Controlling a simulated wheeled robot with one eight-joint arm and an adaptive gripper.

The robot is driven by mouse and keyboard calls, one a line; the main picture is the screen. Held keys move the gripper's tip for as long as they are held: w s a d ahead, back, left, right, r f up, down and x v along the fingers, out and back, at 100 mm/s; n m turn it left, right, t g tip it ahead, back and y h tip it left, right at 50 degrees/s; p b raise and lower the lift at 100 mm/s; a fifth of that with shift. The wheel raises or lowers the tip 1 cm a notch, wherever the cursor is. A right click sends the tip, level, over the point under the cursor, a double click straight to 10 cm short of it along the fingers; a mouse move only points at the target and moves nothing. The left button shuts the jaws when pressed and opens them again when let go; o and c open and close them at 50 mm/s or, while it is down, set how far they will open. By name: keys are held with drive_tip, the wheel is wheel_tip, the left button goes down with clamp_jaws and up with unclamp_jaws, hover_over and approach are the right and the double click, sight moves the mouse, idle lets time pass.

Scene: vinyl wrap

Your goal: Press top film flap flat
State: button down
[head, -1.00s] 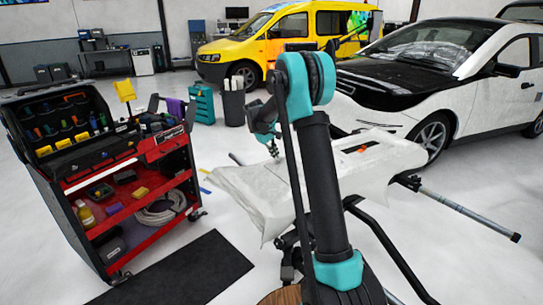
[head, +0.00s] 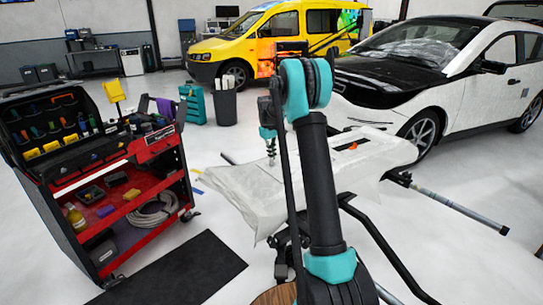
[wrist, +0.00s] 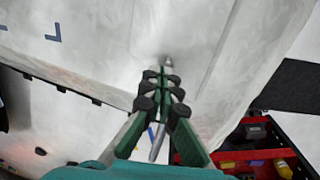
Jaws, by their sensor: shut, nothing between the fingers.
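A pale, wrinkled film (head: 235,190) covers a panel on a stand in front of me. In the wrist view the film-covered panel (wrist: 95,55) fills the upper part, with soft creases and a paler band toward its right edge. I cannot tell which part is the top flap, or whether it lies flat. My gripper (wrist: 168,72) is shut and empty, its fingertips over the film near a small crease. Contact with the film cannot be told. In the head view my gripper (head: 271,158) is above the left part of the panel, partly hidden by my arm.
A red and black tool cart (head: 118,185) stands at left, beside a dark floor mat (head: 180,268). A white and black car (head: 445,80) is close behind the panel at right, and a yellow van (head: 285,45) farther back. Stand bars (head: 455,207) stick out right.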

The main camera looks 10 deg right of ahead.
drive_tip(key=shift+a, duration=0.1)
idle(0.3)
drive_tip(key=shift+s+a+f, duration=0.1)
drive_tip(key=shift+s+a, duration=0.25)
drive_tip(key=shift+a, duration=0.25)
wheel_tip(320, 180, up, 14)
drive_tip(key=s+f+m+t, duration=0.1)
drive_tip(key=s+f, duration=0.4)
drive_tip(key=s, duration=1)
drive_tip(key=s+f+m+t, duration=0.1)
drive_tip(key=s+f, duration=0.5)
drive_tip(key=s, duration=0.8)
drive_tip(key=s+f+m+t+y, duration=0.1)
drive_tip(key=s+f+m, duration=0.2)
drive_tip(key=s, duration=1.2)
wheel_tip(320, 180, down, 2)
drive_tip(key=shift+s+f+t, duration=0.15)
drive_tip(key=shift+s+t, duration=0.15)
drive_tip(key=shift+s, duration=0.05)
drive_tip(key=shift+s+d, duration=0.1)
drive_tip(key=shift+d, duration=0.05)
